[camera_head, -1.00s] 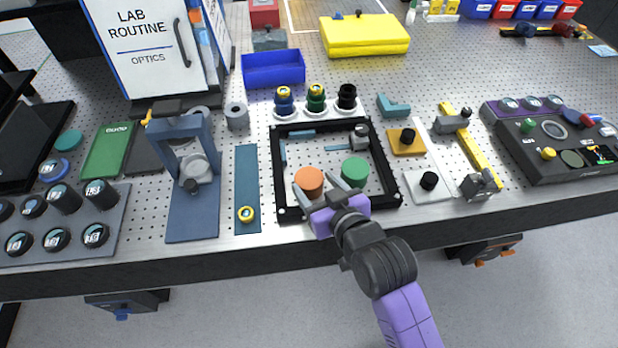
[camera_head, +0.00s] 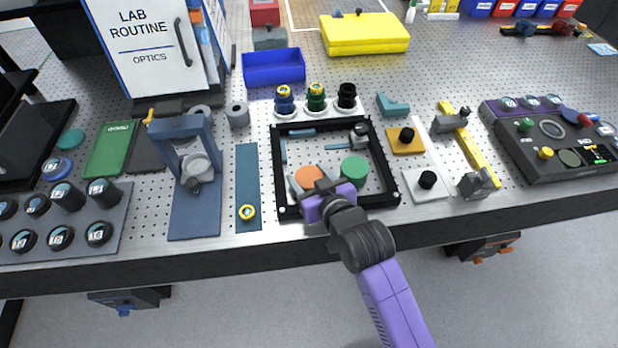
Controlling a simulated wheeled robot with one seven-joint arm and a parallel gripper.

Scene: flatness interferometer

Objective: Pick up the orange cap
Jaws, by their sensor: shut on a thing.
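The orange cap (camera_head: 309,177) is inside the black square frame (camera_head: 393,180) on the perforated bench, in its front left part. My gripper (camera_head: 308,184) is at the cap, reaching in from the front right over the frame's front side. It is shut on the orange cap, and its purple body hides the cap's front and right side. I cannot tell whether the cap is lifted off the bench. A green cap (camera_head: 355,169) sits just right of it inside the same frame.
A blue stand (camera_head: 192,215) and a teal strip with a gold ring (camera_head: 247,213) lie left of the frame. Several dark bottles or lens mounts (camera_head: 317,99) stand behind it. An orange plate and a white plate with black knobs (camera_head: 428,181) are at right.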

